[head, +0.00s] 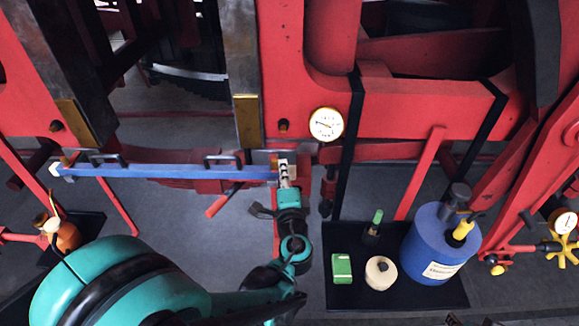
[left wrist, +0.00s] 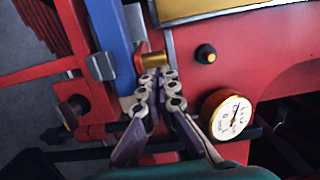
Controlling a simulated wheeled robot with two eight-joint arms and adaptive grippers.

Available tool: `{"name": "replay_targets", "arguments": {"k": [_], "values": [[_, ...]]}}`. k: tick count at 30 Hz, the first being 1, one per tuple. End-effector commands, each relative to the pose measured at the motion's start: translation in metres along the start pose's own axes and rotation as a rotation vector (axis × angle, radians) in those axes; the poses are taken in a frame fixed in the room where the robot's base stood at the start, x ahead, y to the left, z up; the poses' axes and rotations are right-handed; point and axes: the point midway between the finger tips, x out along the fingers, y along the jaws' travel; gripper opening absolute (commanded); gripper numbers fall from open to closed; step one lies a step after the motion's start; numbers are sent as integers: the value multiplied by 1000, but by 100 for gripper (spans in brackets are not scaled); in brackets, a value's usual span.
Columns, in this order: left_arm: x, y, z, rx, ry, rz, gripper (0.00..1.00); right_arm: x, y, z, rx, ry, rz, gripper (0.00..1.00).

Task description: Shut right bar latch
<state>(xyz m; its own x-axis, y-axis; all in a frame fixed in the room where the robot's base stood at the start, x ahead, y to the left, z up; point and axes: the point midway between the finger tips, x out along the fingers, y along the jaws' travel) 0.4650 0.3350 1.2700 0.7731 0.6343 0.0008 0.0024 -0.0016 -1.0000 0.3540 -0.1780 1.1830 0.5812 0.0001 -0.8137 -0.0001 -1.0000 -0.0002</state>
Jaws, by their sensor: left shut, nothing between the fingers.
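A blue bar (head: 170,171) with two dark handles lies across the front of the red machine, its right end by my left gripper. My left gripper (head: 283,163) is shut and empty at that end. In the left wrist view the bar (left wrist: 112,35) runs down the upper left, and my fingertips (left wrist: 158,75) are together just below a small brass-coloured knob (left wrist: 152,60), which may be part of the right latch. I cannot tell whether the fingertips touch it. A grey metal bracket (left wrist: 101,66) sits at the bar's left side. The latch's exact position is partly hidden by the fingers.
A white-faced gauge (head: 326,124) is right of the gripper and also shows in the left wrist view (left wrist: 226,114). A black tray (head: 336,298) at the lower right holds a blue canister (head: 432,245), a green box (head: 342,268) and a cream round container (head: 381,272).

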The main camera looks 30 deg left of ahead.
Motion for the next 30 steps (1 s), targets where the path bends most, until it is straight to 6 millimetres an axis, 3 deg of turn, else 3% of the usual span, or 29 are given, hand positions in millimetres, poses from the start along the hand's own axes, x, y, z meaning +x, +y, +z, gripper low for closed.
{"name": "replay_targets", "arguments": {"k": [15, 30], "values": [[-3, 0, 24, 0, -10, 0, 0, 1, 0, 1, 0, 0, 0, 34], [-4, 0, 28, 0, -12, 0, 0, 2, 0, 1, 0, 0, 0, 34]]}}
